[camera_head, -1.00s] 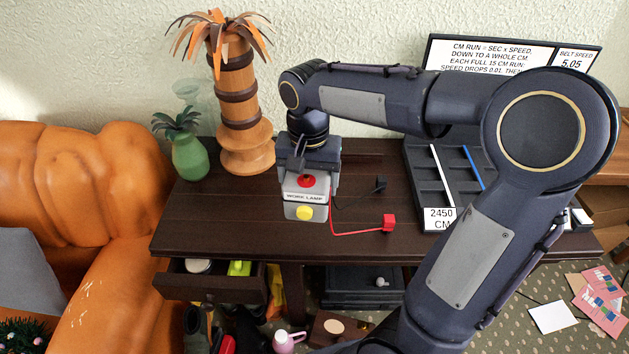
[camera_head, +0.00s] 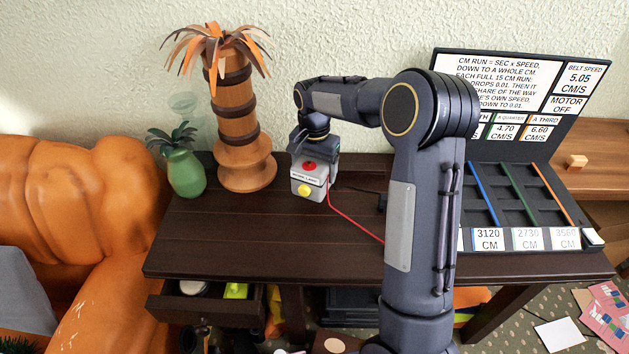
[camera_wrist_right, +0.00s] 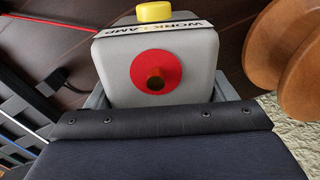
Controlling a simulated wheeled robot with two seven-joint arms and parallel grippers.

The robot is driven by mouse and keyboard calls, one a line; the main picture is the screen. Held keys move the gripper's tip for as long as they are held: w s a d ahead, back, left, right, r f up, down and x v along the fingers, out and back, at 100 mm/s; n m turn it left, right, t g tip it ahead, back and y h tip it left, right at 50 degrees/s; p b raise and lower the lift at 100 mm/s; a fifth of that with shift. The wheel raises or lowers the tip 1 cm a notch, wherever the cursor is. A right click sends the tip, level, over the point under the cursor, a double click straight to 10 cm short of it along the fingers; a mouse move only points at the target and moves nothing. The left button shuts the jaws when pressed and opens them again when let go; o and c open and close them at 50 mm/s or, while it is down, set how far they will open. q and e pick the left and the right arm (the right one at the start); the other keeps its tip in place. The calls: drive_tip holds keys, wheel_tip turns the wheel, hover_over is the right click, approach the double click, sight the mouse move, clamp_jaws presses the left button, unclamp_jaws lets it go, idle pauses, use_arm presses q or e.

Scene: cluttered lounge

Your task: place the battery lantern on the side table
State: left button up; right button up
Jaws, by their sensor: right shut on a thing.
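The battery lantern (camera_head: 308,184) is a small grey box with a "WORK LAMP" label, a yellow knob and a red disc. It is upright at the back middle of the dark wooden side table (camera_head: 240,232). My right gripper (camera_head: 314,158) is shut on it from above and behind. The lantern also fills the top middle of the right wrist view (camera_wrist_right: 185,52), between the grey fingers. I cannot tell whether its base touches the tabletop. A red lead and a black lead trail from it to the right. My left gripper is out of view.
A wooden palm-like ornament (camera_head: 238,125) and a green pineapple-shaped vase (camera_head: 185,172) stand left of the lantern. A black sign board with slotted tray (camera_head: 507,165) is at the right. The table's front left is clear. A drawer (camera_head: 205,305) hangs open below.

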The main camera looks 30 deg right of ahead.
wheel_tip(320, 180, down, 4)
drive_tip(key=shift+f, duration=0.1)
drive_tip(key=shift+f, duration=0.1)
drive_tip(key=o, duration=1.3)
